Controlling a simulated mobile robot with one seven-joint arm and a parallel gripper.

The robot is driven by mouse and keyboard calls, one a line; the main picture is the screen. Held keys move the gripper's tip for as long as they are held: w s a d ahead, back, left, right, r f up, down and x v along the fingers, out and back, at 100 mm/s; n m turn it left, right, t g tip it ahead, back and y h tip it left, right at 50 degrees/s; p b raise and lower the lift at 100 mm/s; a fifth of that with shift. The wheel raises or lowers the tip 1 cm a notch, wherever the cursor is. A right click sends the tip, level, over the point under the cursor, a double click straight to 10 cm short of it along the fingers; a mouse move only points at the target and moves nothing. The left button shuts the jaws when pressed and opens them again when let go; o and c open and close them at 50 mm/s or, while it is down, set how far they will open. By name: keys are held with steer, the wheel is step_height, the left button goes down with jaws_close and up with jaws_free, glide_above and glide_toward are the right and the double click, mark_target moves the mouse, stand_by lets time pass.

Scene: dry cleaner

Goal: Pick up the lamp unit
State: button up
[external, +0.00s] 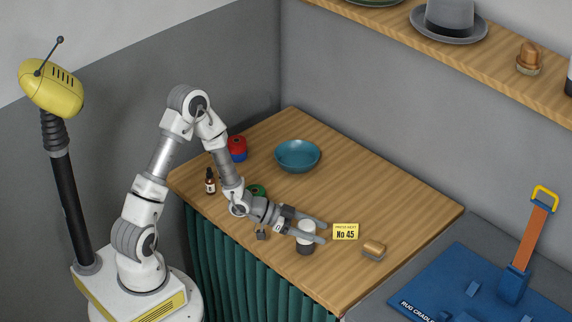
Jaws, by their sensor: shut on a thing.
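The lamp unit (306,249) appears to be the small upright cylinder with a pale upper part and a dark lower part, near the front edge of the wooden counter. My gripper (322,233) reaches in from the left, its two long grey fingers pointing right. The fingers are shut on the cylinder, one finger crossing in front of it and the other behind. The near finger hides part of its middle. I cannot tell whether its base touches the counter.
A yellow "No 45" card (345,232) stands just beyond the fingertips, and a wooden brush (374,250) lies to its right. A teal bowl (297,156), red-and-blue item (237,149), dark bottle (210,181) and green item (257,190) are farther back. A blue rug cradle (465,285) is right.

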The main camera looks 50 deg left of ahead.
steer(key=s+d+r+p, duration=0.7)
steer(key=s+r+p, duration=0.2)
steer(key=p, duration=0.1)
steer(key=shift+p, duration=0.4)
steer(key=shift+d, duration=0.1)
